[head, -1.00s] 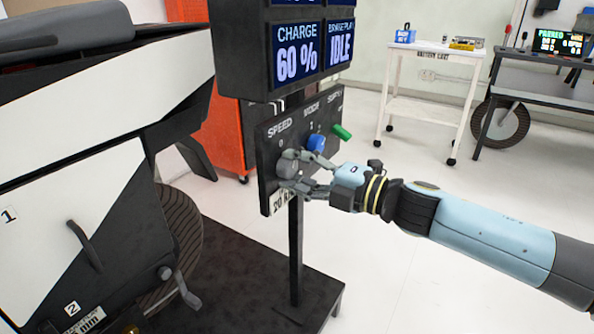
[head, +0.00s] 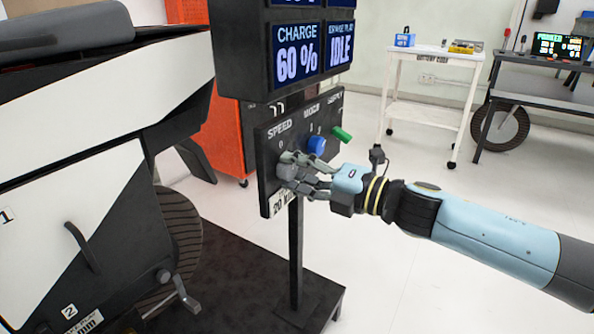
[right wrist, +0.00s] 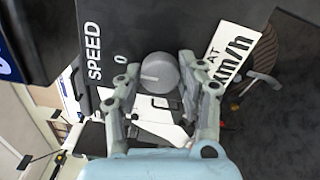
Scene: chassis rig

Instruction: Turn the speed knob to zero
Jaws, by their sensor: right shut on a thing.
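The grey speed knob (right wrist: 160,74) is a round dial on the black control panel (head: 263,190), below the label SPEED. In the right wrist view a pale pointer line on it lies toward the side of the 0 mark (right wrist: 120,59), not clearly in line with it. My right gripper (head: 289,171) is at the panel, its fingers on both sides of the knob and shut on it. The fingers hide most of the knob in the head view. The fingertips also show in the right wrist view (right wrist: 157,82). My left gripper is not in view.
A blue knob (head: 316,146) under MODE and a green knob (head: 342,134) sit close beside my right gripper. A display (head: 298,55) reading CHARGE 60 % hangs above. A white and black motorcycle (head: 75,190) stands at left; a white cart (head: 425,92) stands behind.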

